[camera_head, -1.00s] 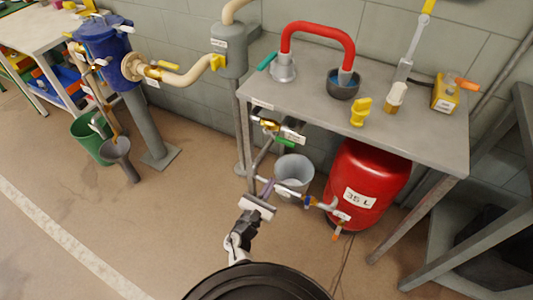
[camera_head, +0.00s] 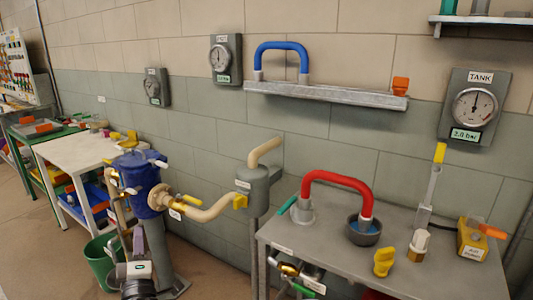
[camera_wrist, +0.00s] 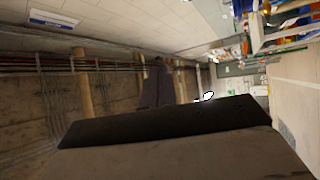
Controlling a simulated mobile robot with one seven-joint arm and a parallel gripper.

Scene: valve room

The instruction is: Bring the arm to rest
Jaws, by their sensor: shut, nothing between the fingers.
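My arm (camera_head: 138,270) stands folded at the bottom left of the head view, in front of the blue vessel (camera_head: 138,184). My gripper (camera_wrist: 156,88) shows in the wrist view as a wide dark body with dark fingers together above it. The fingers are shut and empty, and they point away into open room. Nothing touches them in the wrist view. In the head view the fingertips are hard to tell from the parts behind them.
A grey bench (camera_head: 412,270) at the right carries a red hose (camera_head: 340,178), a dark bowl (camera_head: 362,231) and a yellow box (camera_head: 472,240). A green bucket (camera_head: 98,262) stands left of my arm. A pale table (camera_head: 82,152) stands farther left. Wall gauges hang above.

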